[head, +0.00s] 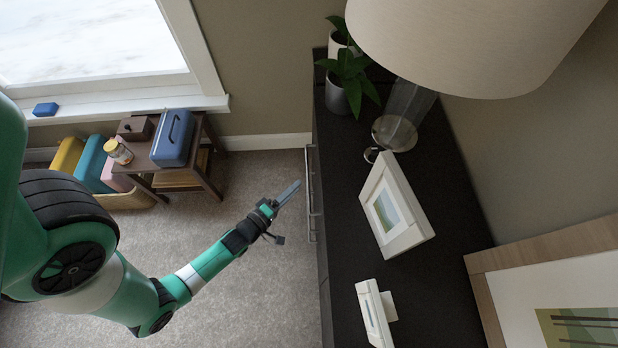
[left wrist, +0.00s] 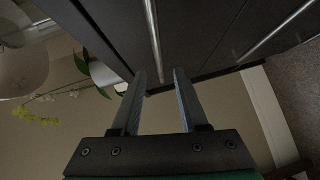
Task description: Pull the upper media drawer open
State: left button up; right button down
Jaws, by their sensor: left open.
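The dark media cabinet (head: 350,200) stands at the right of the head view, its drawer front facing left with slim metal handles (head: 312,190). In the left wrist view the upper drawer's bar handle (left wrist: 154,40) runs down toward the gap between my fingertips; a lower handle (left wrist: 275,35) lies to its right. The drawers look shut. My left gripper (head: 292,190) is open just left of the handles in the head view. Its two fingers in the left wrist view (left wrist: 160,82) are apart, with the upper handle's end between their tips. I cannot tell whether they touch it. My right gripper is not in view.
On the cabinet top are a potted plant (head: 350,80), a lamp (head: 460,40) and two picture frames (head: 395,210) (head: 374,312). A small side table (head: 180,175) with a blue box (head: 173,138) stands at the left. The carpet (head: 265,290) before the cabinet is clear.

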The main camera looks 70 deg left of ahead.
aim_at(308, 175)
pick_arm(q)
jog(key=b+x, duration=0.2)
jog(key=x, duration=0.5)
jog(key=shift+r, duration=0.1)
grip_shut()
dwell(1.1)
